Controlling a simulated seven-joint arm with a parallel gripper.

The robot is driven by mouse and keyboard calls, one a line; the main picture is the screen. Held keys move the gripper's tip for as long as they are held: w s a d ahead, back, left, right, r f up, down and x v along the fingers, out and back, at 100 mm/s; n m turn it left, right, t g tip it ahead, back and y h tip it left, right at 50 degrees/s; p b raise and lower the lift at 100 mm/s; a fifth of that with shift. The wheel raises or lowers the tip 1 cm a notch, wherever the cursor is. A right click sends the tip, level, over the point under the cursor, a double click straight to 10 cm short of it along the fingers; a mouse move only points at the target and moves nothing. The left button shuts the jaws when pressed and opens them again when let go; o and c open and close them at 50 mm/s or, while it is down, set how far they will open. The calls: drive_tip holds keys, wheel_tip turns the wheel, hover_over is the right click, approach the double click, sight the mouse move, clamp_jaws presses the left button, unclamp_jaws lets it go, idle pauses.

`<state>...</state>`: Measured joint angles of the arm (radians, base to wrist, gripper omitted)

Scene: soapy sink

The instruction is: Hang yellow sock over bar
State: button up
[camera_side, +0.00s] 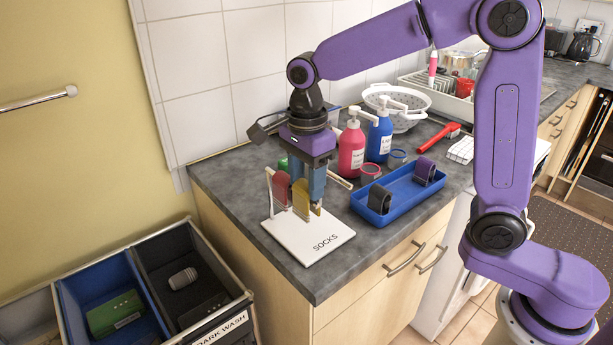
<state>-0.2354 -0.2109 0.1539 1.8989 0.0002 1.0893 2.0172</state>
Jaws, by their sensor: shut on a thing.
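The yellow sock (301,200) is at the white rack (318,244) labelled SOCKS, on the counter's left part. My gripper (308,199) points down over the rack and is shut on the yellow sock. The sock hangs upright at the level of the rack's bar, just right of a red sock (281,188) that hangs on the rack. The fingers hide much of the bar, and I cannot tell whether the yellow sock's two sides straddle it.
A blue tray (400,205) with dark curled items stands right of the rack. Behind it are a pink bottle (351,150), a blue bottle (379,138) and a white colander (409,122). Open bins (148,290) stand below, left of the counter. The counter front beside the rack is clear.

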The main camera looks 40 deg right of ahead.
drive_tip(key=o, duration=1.1)
wheel_tip(320, 180, up, 17)
drive_tip(key=shift+r, duration=0.2)
drive_tip(key=s+d+f+n, duration=0.4)
drive_tip(key=s+f+n, duration=0.3)
drive_tip(key=n, duration=0.3)
drive_tip(key=s+d+f+n, duration=0.3)
drive_tip(key=s+f+n, duration=0.4)
drive_tip(key=s+n, duration=0.3)
drive_tip(key=s+d+f+n, duration=0.4)
drive_tip(key=s+f+n, duration=0.2)
drive_tip(key=s+n, duration=0.2)
drive_tip(key=shift+s+d+f+n, duration=0.2)
drive_tip(key=shift+n, duration=0.45)
drive_tip(key=shift+s+d+f+n, duration=0.15)
drive_tip(key=shift+f+n, duration=0.05)
drive_tip(key=shift+n, duration=0.45)
